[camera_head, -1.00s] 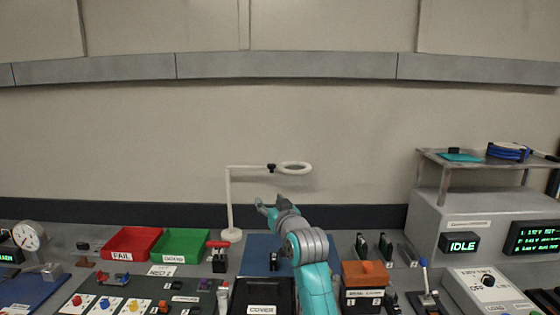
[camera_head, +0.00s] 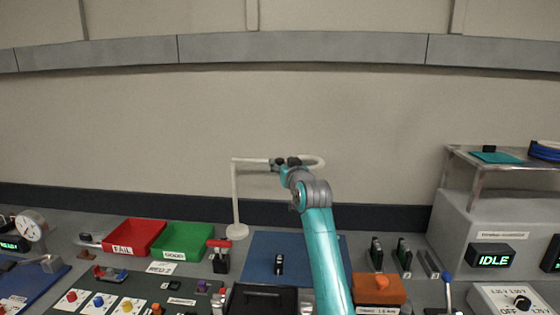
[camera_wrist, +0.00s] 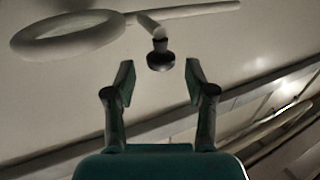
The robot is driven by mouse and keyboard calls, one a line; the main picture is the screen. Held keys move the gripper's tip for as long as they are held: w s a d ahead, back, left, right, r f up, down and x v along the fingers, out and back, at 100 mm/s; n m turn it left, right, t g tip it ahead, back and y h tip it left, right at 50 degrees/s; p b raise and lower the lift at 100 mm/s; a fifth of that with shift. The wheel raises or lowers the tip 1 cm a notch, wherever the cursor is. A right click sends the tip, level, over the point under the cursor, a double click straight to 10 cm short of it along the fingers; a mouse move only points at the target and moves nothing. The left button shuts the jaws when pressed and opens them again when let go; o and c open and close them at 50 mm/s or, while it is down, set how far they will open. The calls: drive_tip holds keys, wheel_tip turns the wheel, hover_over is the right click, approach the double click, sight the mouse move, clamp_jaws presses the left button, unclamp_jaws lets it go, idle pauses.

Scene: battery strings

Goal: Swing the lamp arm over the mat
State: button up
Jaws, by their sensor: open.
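The white lamp (camera_head: 236,200) stands behind the blue mat (camera_head: 262,252), its post upright and its arm reaching right to a ring head. In the wrist view the lamp arm (camera_wrist: 195,10) and the ring head (camera_wrist: 65,35) cross the top. A dark knob (camera_wrist: 160,60) on a short white stem hangs from the lamp arm. My gripper (camera_wrist: 160,82) is open, with the knob between and slightly beyond its fingertips; I see no contact. In the head view my gripper (camera_head: 284,163) is at the lamp arm beside the ring and partly hides it.
A red FAIL bin (camera_head: 135,238) and a green GOOD bin (camera_head: 182,241) stand left of the mat. A small dark block (camera_head: 279,264) lies on the mat. An orange box (camera_head: 378,287) and a grey unit with an IDLE display (camera_head: 493,256) stand right. The wall is behind the lamp.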

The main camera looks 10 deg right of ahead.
sight(281, 161)
drive_tip(key=shift+w+a, duration=0.2)
drive_tip(key=shift+w, duration=1.5)
clamp_jaws()
